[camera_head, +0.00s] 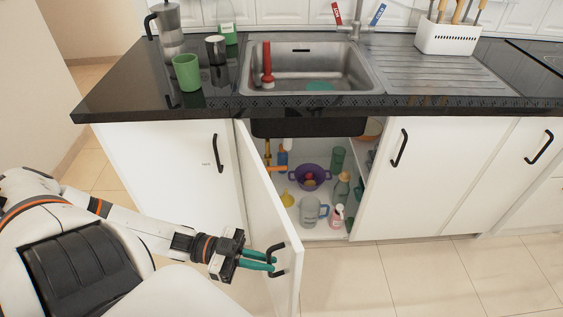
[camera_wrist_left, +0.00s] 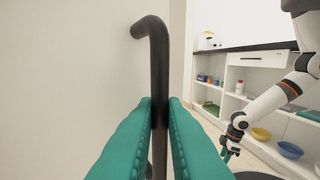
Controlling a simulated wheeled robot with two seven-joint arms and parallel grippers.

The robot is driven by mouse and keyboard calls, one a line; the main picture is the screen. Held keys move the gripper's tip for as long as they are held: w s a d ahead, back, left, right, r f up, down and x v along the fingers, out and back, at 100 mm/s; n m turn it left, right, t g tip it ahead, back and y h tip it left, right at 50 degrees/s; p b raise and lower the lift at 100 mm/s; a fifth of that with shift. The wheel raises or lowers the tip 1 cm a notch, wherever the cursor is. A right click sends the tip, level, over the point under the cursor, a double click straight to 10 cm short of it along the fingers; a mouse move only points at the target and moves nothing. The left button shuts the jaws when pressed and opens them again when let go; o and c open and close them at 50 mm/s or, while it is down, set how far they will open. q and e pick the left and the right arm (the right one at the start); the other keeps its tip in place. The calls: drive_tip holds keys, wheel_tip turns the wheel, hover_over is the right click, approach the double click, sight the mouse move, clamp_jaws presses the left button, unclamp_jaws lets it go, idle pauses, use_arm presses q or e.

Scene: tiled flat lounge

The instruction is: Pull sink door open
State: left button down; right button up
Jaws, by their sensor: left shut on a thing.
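The white sink door (camera_head: 265,205) is hinged at its left and stands swung well out from the cabinet under the sink. Its black handle (camera_head: 280,250) is near the free edge. My left gripper (camera_head: 270,263) has its teal fingers around this handle. In the left wrist view, the black handle bar (camera_wrist_left: 158,65) runs down between the two teal fingers of my left gripper (camera_wrist_left: 160,125), which are shut on it. My right gripper (camera_wrist_left: 228,151) shows small in the left wrist view, away from the door; whether it is open or shut is unclear.
The open cabinet shows a purple pot (camera_head: 309,178), a glass jug (camera_head: 312,212), bottles and other items. The black counter (camera_head: 130,90) holds a green cup (camera_head: 187,72) and a moka pot (camera_head: 170,25). Closed cabinet doors flank the opening. Tiled floor (camera_head: 430,280) lies clear to the right.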

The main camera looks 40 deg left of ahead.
use_arm(q)
drive_tip(key=shift+s+a+m+g+h, duration=0.35)
drive_tip(key=shift+s+a+g, duration=0.35)
drive_tip(key=shift+s, duration=0.35)
use_arm(e)
drive_tip(key=shift+s+a, duration=0.2)
drive_tip(key=shift+s, duration=0.25)
use_arm(q)
drive_tip(key=c, duration=1.5)
unclamp_jaws()
